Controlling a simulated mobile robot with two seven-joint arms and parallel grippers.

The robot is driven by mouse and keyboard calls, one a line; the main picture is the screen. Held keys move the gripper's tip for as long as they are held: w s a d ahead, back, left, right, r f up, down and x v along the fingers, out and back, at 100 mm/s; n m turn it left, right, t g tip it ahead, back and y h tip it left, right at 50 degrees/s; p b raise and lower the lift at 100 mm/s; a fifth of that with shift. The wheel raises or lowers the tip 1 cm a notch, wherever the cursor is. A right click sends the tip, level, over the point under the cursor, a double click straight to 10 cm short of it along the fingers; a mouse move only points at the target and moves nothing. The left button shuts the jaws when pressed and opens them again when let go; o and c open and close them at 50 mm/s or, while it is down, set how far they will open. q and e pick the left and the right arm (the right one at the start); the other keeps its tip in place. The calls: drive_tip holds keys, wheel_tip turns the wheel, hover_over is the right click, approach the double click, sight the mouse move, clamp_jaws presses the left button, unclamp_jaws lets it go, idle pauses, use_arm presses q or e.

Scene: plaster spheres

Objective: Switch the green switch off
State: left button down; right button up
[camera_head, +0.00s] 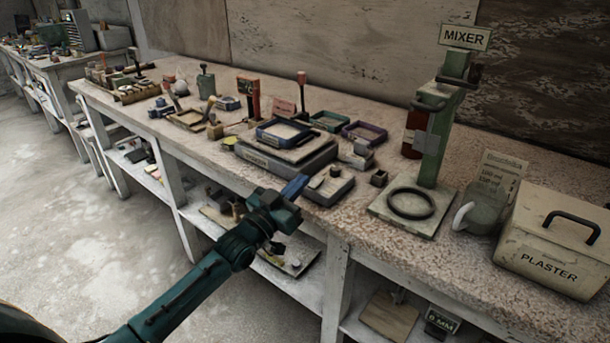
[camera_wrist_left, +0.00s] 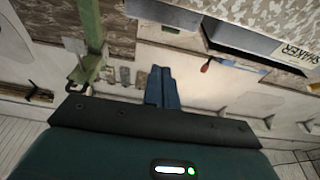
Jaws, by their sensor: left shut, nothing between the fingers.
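My left gripper (camera_head: 296,185) reaches in from the lower left, with its blue fingers shut and empty. It is in front of the bench edge, beside a small grey box (camera_head: 331,191) next to the grey shaker (camera_head: 300,168). In the left wrist view the shut fingers (camera_wrist_left: 162,88) are at the centre, and a small red-tipped lever (camera_wrist_left: 206,66) shows to their right, apart from them. The shaker (camera_wrist_left: 252,40) is at the upper right there. I cannot make out a green switch in either view; whether the fingers touch the small box cannot be told.
The mixer stand (camera_head: 437,140) has a black ring on its base, right of the gripper. A plaster bin (camera_head: 553,238) and a mug (camera_head: 483,213) stand further right. Tools and trays crowd the bench to the left. The floor (camera_head: 75,220) in front is clear.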

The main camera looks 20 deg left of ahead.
use_arm(q)
drive_tip(key=s+a+f, duration=0.2)
drive_tip(key=s+f, duration=0.1)
drive_tip(key=s, duration=0.2)
drive_tip(key=shift+s+f, duration=0.2)
drive_tip(key=shift+f, duration=0.1)
use_arm(e)
drive_tip(key=shift+w+d, duration=0.1)
